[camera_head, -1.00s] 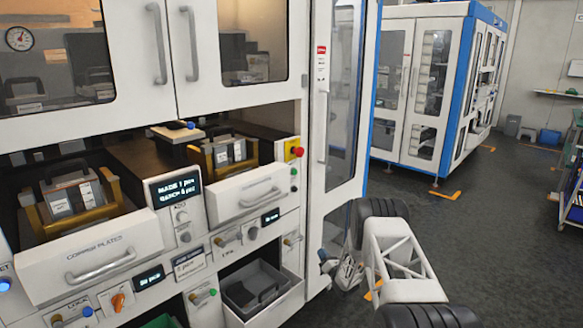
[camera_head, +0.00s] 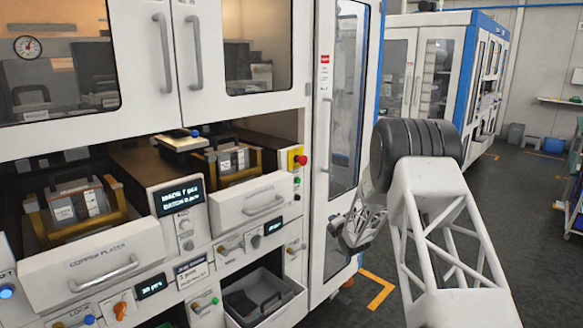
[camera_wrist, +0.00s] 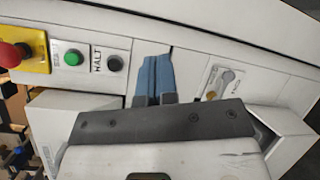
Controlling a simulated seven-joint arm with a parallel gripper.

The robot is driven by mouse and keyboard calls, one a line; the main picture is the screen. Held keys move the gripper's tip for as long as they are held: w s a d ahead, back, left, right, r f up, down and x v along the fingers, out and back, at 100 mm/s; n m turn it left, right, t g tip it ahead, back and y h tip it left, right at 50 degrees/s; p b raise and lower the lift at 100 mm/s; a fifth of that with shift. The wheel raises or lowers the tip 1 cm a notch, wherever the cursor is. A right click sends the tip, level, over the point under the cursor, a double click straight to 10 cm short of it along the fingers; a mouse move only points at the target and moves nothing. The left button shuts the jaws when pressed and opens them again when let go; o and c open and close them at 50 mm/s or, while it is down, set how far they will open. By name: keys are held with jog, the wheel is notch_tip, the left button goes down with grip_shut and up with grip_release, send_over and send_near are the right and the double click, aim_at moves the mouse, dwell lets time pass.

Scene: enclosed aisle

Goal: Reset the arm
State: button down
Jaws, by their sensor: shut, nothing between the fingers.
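My gripper (camera_wrist: 153,78) shows in the wrist view as two blue fingers side by side, shut with nothing held between them. It is in front of the machine's white front panel, near the green button (camera_wrist: 72,58) and the black HALT button (camera_wrist: 114,63). In the head view my arm is folded at the right, with its black elbow high and the wrist end hanging low beside the machine's tall white door (camera_head: 322,200). The fingertips are small and hard to make out there. I cannot tell whether they touch the panel.
The machine has an open copper plates drawer (camera_head: 95,268) and a second open drawer (camera_head: 250,203), both holding caddies. A lower bin (camera_head: 262,312) is pulled out. A red stop button (camera_head: 301,160) sits on its side. The dark floor (camera_head: 525,225) at right is clear.

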jog(key=s+d+r+m+g+h, duration=0.2)
jog(key=s+r+m+g+h, duration=0.15)
jog(key=s+r+m, duration=0.75)
jog(key=s+r+m+g+h, duration=0.1)
jog(key=s+r, duration=0.5)
jog(key=s, duration=0.3)
jog(key=s+r+m+g+h, duration=0.1)
jog(key=s+r+m+g, duration=0.1)
jog(key=s+r, duration=0.55)
jog(key=s+m+g, duration=0.3)
jog(key=s+m, duration=0.3)
jog(key=s, duration=1.8)
jog(key=s+a+m+g, duration=0.1)
jog(key=s+m+g, duration=0.3)
jog(key=s, duration=2)
jog(key=m, duration=0.2)
jog(key=shift+s+f+m, duration=0.25)
jog(key=shift+s+m, duration=0.1)
jog(key=shift+m, duration=0.05)
jog(key=shift+g, duration=0.25)
